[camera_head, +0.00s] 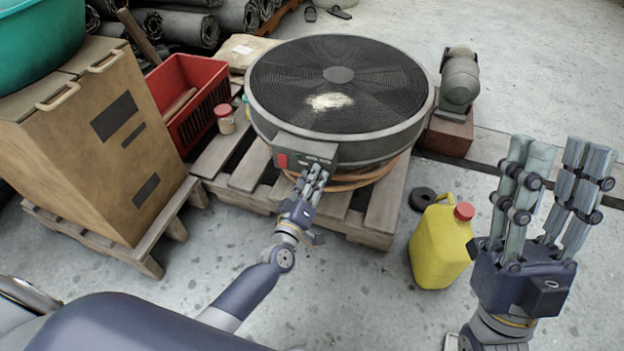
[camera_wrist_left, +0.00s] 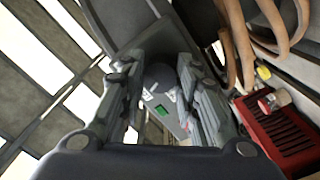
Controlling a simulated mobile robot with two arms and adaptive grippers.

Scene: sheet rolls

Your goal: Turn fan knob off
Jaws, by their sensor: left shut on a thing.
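A large round black fan (camera_head: 340,82) lies flat, its grille facing up. A control box (camera_head: 305,147) with a red part and a small green display sits on its near edge. My left gripper (camera_head: 314,174) is at the front of this box. My right gripper (camera_head: 560,160) is raised at the right, open and empty.
The fan rests on a wooden pallet (camera_head: 377,220). A yellow jug (camera_head: 440,245) with a red cap stands on the floor between the pallet and my right gripper. A red crate (camera_head: 190,90) and a large brown box (camera_head: 105,150) are at the left. Bare floor lies in front.

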